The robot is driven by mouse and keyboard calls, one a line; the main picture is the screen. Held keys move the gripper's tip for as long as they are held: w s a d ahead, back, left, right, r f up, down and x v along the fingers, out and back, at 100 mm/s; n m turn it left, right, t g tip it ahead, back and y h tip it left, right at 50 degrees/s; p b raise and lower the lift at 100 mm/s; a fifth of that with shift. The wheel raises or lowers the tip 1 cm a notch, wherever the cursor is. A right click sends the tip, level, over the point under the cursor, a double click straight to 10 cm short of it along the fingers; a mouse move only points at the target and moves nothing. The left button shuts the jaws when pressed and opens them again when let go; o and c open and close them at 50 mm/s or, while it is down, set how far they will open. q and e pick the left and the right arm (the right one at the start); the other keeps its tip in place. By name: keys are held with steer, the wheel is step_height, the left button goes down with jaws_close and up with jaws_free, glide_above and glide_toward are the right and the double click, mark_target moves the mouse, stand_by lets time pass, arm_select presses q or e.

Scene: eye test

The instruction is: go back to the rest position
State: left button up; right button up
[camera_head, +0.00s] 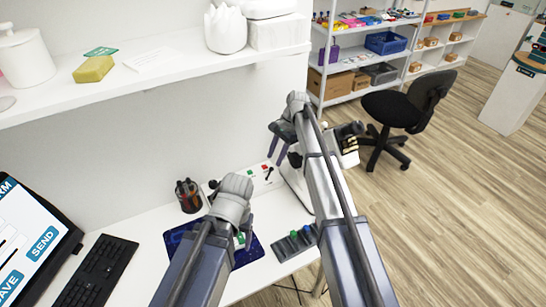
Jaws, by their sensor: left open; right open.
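My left arm comes up from the bottom, and its rounded grey wrist is over the dark blue mat (253,250) on the white desk. The wrist and forearm hide the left gripper's jaws. My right arm reaches further up and away. My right gripper (278,150) hangs below its wrist with two purple fingers apart, open and empty. It is above the back of the desk, near a white panel (255,178) with red and green parts.
A keyboard (97,272) and a screen (30,235) are at left. A shelf (150,83) overhangs the desk. A black chair (392,110) stands beyond; open floor is at right.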

steer(key=shift+s+r, duration=0.1)
stand_by(0.4)
steer(key=s+a+n+h, duration=0.1)
steer(key=s+n, duration=0.6)
steer(key=s, duration=0.9)
steer(key=s+a+f+n+t+h, duration=0.1)
steer(key=s+n+h, duration=0.3)
steer(key=s+n, duration=0.4)
steer(key=s, duration=0.7)
steer(key=shift+s+a+f, duration=0.2)
steer(key=shift+s+a, duration=0.05)
steer(key=shift+s, duration=0.15)
